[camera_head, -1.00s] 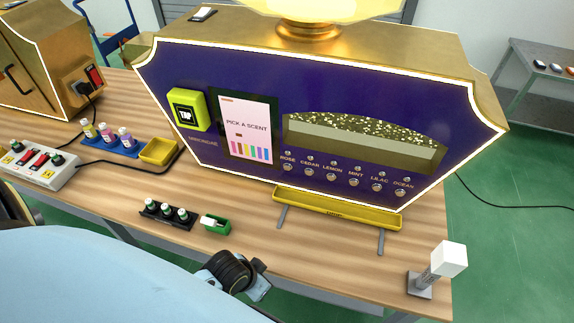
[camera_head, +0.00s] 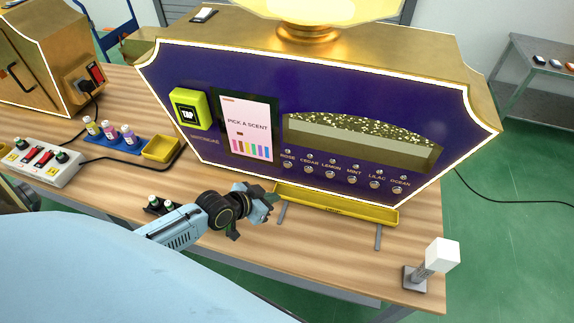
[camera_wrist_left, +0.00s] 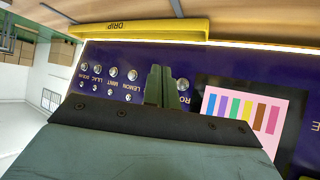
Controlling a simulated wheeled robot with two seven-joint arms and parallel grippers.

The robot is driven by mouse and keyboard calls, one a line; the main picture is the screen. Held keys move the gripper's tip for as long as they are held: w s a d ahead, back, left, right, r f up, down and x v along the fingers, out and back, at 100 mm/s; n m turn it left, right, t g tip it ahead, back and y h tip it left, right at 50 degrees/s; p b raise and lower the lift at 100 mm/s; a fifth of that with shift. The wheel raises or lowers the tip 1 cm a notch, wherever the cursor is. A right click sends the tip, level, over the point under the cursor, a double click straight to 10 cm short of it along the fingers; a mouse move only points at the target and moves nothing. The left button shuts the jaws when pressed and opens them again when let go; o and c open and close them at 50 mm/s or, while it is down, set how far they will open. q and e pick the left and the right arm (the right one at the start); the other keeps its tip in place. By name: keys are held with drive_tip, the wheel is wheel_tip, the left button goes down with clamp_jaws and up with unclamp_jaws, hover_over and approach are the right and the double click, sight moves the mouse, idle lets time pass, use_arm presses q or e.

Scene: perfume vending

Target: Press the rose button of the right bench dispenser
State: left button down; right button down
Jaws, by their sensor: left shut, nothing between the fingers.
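The right bench dispenser (camera_head: 230,88) has a dark blue front with gold trim and a "PICK A SCENT" screen (camera_head: 247,128). Its rose button (camera_head: 288,165) is the leftmost of a row of round silver buttons. In the left wrist view the panel appears upside down, with the rose button (camera_wrist_left: 183,84) just right of the fingers. My left gripper (camera_head: 262,203) is shut and empty, in front of the panel, below and left of the rose button in the head view. In the wrist view its fingers (camera_wrist_left: 158,86) hide the cedar button. Contact cannot be seen. My right gripper is out of view.
A yellow drip tray (camera_head: 335,203) juts out below the buttons. A small black rack with bottles (camera_head: 153,203) is partly behind my arm. A yellow tray (camera_head: 161,148) and a switch box (camera_head: 38,163) lie left. A white-topped post (camera_head: 442,253) stands front right.

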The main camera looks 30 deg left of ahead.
sight(287, 165)
use_arm(q)
drive_tip(key=shift+w, duration=0.1)
drive_tip(key=w+a+b, duration=0.2)
drive_tip(key=w+b, duration=0.3)
drive_tip(key=w, duration=0.3)
drive_tip(key=shift+w+b, duration=0.15)
drive_tip(key=shift+b, duration=0.2)
drive_tip(key=shift+w, duration=0.1)
idle(1.6)
drive_tip(key=shift+w+a, duration=0.15)
drive_tip(key=shift+w, duration=0.15)
